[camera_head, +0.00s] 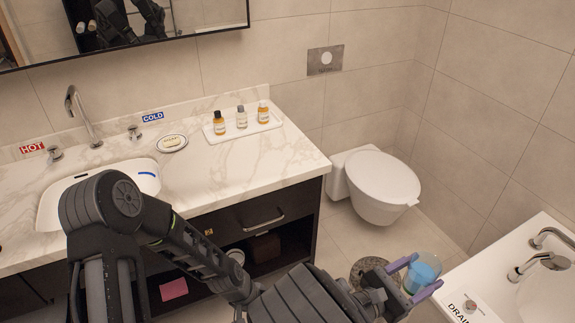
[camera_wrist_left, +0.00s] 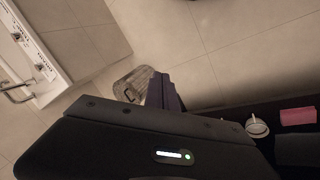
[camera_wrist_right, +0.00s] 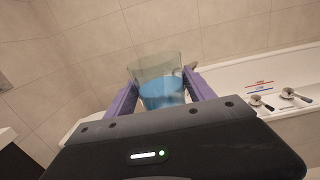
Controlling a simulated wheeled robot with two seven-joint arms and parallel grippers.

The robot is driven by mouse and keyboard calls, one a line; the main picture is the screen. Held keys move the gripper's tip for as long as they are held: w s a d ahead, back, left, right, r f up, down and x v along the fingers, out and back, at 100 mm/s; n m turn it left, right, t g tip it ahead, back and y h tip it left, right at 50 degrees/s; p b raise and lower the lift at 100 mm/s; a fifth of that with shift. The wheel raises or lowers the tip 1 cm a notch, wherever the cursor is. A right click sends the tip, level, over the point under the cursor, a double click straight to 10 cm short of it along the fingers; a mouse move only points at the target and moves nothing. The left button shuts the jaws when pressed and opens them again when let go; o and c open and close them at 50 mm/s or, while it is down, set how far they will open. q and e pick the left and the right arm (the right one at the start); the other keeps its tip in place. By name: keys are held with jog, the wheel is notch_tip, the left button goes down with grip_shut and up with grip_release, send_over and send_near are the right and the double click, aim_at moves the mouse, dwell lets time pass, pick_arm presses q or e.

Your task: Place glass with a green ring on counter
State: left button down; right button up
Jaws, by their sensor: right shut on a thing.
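A clear glass (camera_head: 422,270) holding blue liquid is in my right gripper (camera_head: 408,272), at the lower right of the head view. The purple fingers are shut on its sides. In the right wrist view the glass (camera_wrist_right: 161,88) looks upright between the fingers; its upper part looks faintly greenish, but I cannot make out a clear ring. The marble counter (camera_head: 230,160) is at the left and centre, apart from the glass. My left gripper (camera_wrist_left: 164,92) shows in the left wrist view, its fingers close together with nothing visible between them.
The counter holds a basin (camera_head: 115,180), a soap dish (camera_head: 172,143) and a white tray (camera_head: 262,125) with small bottles. Its front right area is clear. A toilet (camera_head: 382,185) stands beyond. A white tub or basin with taps (camera_head: 540,262) is at the right.

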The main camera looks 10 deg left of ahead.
pick_arm(q)
jog(key=s+d+f+n, duration=0.1)
jog(key=s+d+f, duration=0.1)
jog(key=s, duration=0.5)
jog(key=s+d+f+n, duration=0.1)
jog(key=s+d, duration=0.3)
jog(key=s, duration=0.4)
jog(key=shift+s+d+f+n+g, duration=0.2)
jog(key=shift+d+f+n+g, duration=0.05)
jog(key=shift+f+n+g, duration=0.2)
